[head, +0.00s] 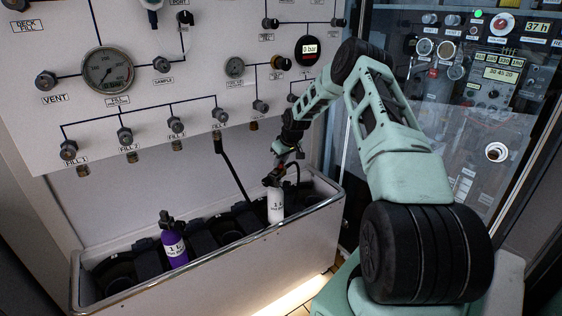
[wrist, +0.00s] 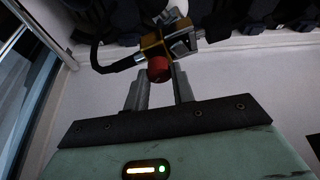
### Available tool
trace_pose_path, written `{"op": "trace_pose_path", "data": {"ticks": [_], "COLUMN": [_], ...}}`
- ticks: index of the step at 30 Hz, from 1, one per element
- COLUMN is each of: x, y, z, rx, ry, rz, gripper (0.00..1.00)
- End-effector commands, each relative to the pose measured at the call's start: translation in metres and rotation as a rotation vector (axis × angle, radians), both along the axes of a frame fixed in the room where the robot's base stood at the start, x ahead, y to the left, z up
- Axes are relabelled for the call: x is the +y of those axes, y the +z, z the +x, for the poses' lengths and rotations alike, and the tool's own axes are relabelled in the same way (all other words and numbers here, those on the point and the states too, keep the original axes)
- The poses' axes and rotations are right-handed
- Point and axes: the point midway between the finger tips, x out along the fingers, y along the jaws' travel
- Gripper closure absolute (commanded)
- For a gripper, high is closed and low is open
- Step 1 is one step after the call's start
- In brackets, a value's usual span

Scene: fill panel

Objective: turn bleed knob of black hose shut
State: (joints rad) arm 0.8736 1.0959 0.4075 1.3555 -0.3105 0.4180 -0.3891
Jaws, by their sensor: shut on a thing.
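In the wrist view, a red knob (wrist: 159,69) sits on a yellow and grey hose fitting with a black hose (wrist: 112,67) joined at its left. My gripper (wrist: 160,80) has its two grey fingers on either side of the red knob, shut on it. In the head view, my gripper (head: 285,165) is at the top of a white bottle (head: 275,205) labelled 1 L, which stands upright at the right of the trough. The fitting there is small and dark, and the knob's turn angle cannot be told. A black hose (head: 232,168) hangs from the panel into the trough.
A purple bottle (head: 173,243) stands in the trough (head: 235,240) to the left of the white one. The white panel (head: 200,40) behind carries gauges and several valve knobs. A glass-fronted cabinet (head: 470,130) is at the right, behind my arm.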

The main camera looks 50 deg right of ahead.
Motion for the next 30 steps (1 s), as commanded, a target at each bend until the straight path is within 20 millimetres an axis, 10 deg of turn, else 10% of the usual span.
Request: {"op": "trace_pose_path", "data": {"ticks": [30], "x": [0.0039], "y": [-0.0001], "z": [0.0014], "rx": [-0.027], "ry": [-0.609], "rz": [0.009], "gripper": [0.98]}}
